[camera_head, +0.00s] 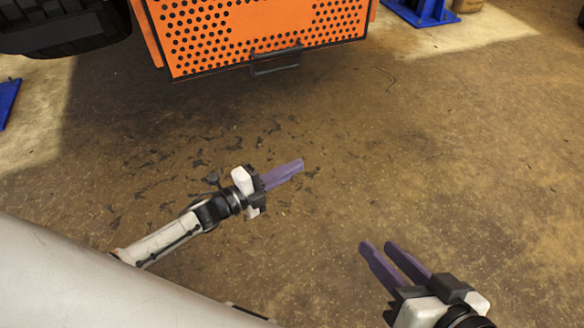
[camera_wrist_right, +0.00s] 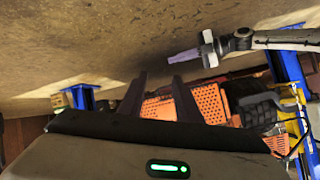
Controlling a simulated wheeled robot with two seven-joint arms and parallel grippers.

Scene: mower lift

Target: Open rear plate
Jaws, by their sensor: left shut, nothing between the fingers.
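The orange rear plate (camera_head: 255,30), perforated with round black holes, is at the top of the head view. A dark handle (camera_head: 276,60) sits on its lower edge. The plate hangs on the mower, and its top is cut off by the frame. My left gripper (camera_head: 301,165) is shut and empty, below the plate and apart from it. My right gripper (camera_head: 378,246) is open and empty at the lower right, far from the plate. In the right wrist view its two fingers (camera_wrist_right: 155,85) stand apart, with orange perforated panels (camera_wrist_right: 209,102) beyond them.
A black tyre (camera_head: 62,30) is at the upper left. Blue lift feet stand at the top right (camera_head: 420,12) and left edge (camera_head: 8,100). The brown, stained floor (camera_head: 480,130) between my grippers and the mower is clear.

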